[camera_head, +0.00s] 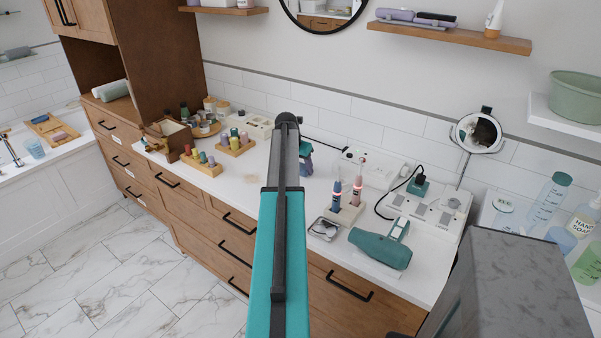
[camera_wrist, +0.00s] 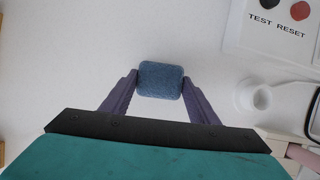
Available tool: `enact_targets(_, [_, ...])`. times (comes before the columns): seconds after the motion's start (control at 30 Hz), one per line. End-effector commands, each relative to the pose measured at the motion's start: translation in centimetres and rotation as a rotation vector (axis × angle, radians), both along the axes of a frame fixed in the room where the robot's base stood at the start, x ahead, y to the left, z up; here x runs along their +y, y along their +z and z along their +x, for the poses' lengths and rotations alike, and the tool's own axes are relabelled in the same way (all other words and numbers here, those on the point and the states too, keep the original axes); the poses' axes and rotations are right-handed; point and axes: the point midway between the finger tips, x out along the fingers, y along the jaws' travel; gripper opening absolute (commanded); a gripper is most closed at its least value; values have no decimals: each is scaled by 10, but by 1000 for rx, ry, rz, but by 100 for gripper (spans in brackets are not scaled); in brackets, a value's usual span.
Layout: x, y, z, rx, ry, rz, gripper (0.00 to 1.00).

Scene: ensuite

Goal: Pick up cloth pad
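The cloth pad (camera_wrist: 161,80) is a small blue, rounded, textured block. In the wrist view it sits between the tips of my gripper (camera_wrist: 160,84), with a purple finger against each side and no clear gap. My gripper is shut on it. In the head view my gripper (camera_head: 306,160) is over the white counter (camera_head: 262,185), partly hidden behind my arm. The pad cannot be made out there. I cannot tell whether the pad touches the counter.
Wooden holders with small bottles (camera_head: 201,165) are left. A white panel marked TEST RESET (camera_wrist: 275,30) is close to my gripper.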

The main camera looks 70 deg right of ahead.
Motion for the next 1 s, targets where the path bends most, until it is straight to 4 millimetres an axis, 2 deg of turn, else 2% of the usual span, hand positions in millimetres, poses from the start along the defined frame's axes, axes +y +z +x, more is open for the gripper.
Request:
enact_targets(0.03, [0,0,0,0,0,0,39])
enact_targets(0.1, [0,0,0,0,0,0,33])
enact_targets(0.47, [0,2,0,0,0,0,33])
enact_targets(0.93, [-1,34,0,-1,-1,-1,33])
enact_targets(1.0, [6,34,-3,0,0,0,33])
